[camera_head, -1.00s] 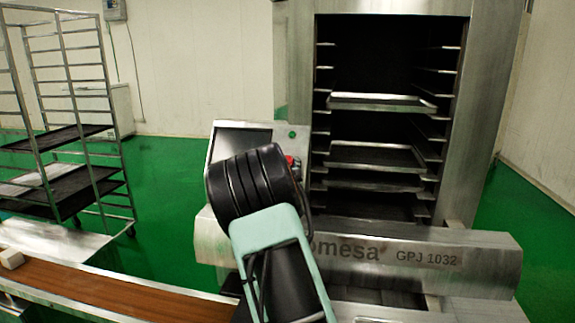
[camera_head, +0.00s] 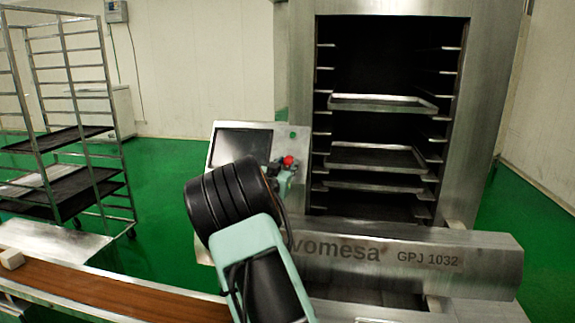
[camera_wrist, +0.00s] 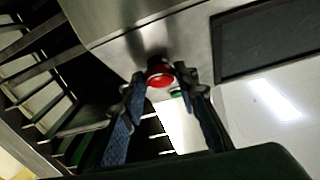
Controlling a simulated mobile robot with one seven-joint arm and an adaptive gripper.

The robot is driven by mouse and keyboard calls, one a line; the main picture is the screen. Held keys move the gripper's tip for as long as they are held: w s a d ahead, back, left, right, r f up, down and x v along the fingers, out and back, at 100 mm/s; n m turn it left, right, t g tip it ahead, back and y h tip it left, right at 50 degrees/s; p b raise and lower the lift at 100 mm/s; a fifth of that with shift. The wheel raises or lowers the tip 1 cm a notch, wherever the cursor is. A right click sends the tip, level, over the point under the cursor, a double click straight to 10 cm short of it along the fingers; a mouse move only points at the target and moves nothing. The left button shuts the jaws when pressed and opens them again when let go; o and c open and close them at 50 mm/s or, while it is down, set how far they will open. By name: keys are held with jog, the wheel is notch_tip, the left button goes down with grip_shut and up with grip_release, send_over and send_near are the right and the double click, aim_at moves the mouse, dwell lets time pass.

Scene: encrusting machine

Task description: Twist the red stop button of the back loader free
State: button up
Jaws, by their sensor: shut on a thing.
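The red stop button (camera_head: 288,161) shows on the right side of the control panel (camera_head: 298,145), beside the dark screen. In the wrist view the round red button (camera_wrist: 160,76) sits between the two fingertips. My gripper (camera_wrist: 160,80) is shut on the red button, one finger on each side of it. In the head view my gripper (camera_head: 281,174) is at the panel, partly hidden behind my black wrist. The back loader (camera_head: 400,255) is a steel machine marked "GPJ 1032" with a tall dark opening of tray shelves.
A green button (camera_wrist: 177,93) is close below the red one in the wrist view. The dark screen (camera_head: 240,146) is left of the button. Trays (camera_head: 380,158) stick out on the loader's shelves. A wheeled rack (camera_head: 75,140) stands at the left, a brown conveyor (camera_head: 100,298) in front.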

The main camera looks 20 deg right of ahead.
jog(key=m+p, duration=0.1)
jog(key=m+g+h+p, duration=0.1)
jog(key=m+p, duration=0.1)
jog(key=shift+w+a+r+m+g+h, duration=0.2)
jog(key=shift+r+m+g+h, duration=0.1)
jog(key=shift+m+g+h, duration=0.1)
jog(key=shift+m+g+h+p, duration=0.3)
jog(key=shift+m+g+p, duration=0.3)
jog(key=shift+m, duration=0.3)
jog(key=o, duration=0.9)
jog(key=shift+d+f, duration=0.1)
jog(key=shift+f, duration=0.05)
jog(key=shift+o, duration=1.2)
jog(key=shift+w+f, duration=0.15)
jog(key=v, duration=1.2)
